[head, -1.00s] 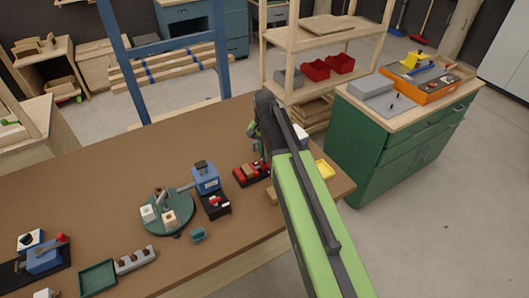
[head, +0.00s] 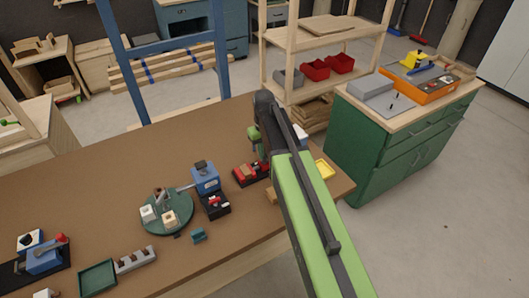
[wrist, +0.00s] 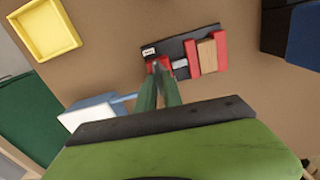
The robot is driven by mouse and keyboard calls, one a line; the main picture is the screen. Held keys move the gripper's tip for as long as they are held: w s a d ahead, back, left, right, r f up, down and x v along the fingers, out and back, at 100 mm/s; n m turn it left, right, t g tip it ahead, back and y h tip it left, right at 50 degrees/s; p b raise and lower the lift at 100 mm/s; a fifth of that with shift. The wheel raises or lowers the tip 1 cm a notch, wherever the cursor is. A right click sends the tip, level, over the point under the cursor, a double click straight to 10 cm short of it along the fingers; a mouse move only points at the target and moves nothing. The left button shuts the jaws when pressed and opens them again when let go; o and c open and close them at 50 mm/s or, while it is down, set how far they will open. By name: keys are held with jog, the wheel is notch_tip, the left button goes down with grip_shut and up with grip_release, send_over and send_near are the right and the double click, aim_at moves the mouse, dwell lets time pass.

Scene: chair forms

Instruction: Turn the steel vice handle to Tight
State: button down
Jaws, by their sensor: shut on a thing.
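The small vice (head: 250,174) stands on the brown workbench, partly behind my arm in the head view. In the wrist view the vice (wrist: 190,50) has a black base, red jaws and a wooden block between them. My gripper (wrist: 164,69) reaches to the vice's left end, its two green fingers close together there. The fingers are shut on the steel handle, which they mostly hide. A short grey steel piece (wrist: 180,64) shows just right of the fingertips. A white label (wrist: 148,51) sits on the base beside them; its text is too small to read.
A yellow tray (wrist: 46,28) and a blue-white object (wrist: 90,112) lie near the vice.

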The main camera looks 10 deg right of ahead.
jog(key=shift+w+n, duration=0.1)
jog(key=shift+n, duration=0.2)
dwell(0.4)
jog(key=c, duration=1.5)
grip_release()
notch_tip(320, 180, up, 17)
jog(key=p, duration=1.7)
jog(key=shift+r, duration=0.2)
jog(key=shift+f, duration=0.1)
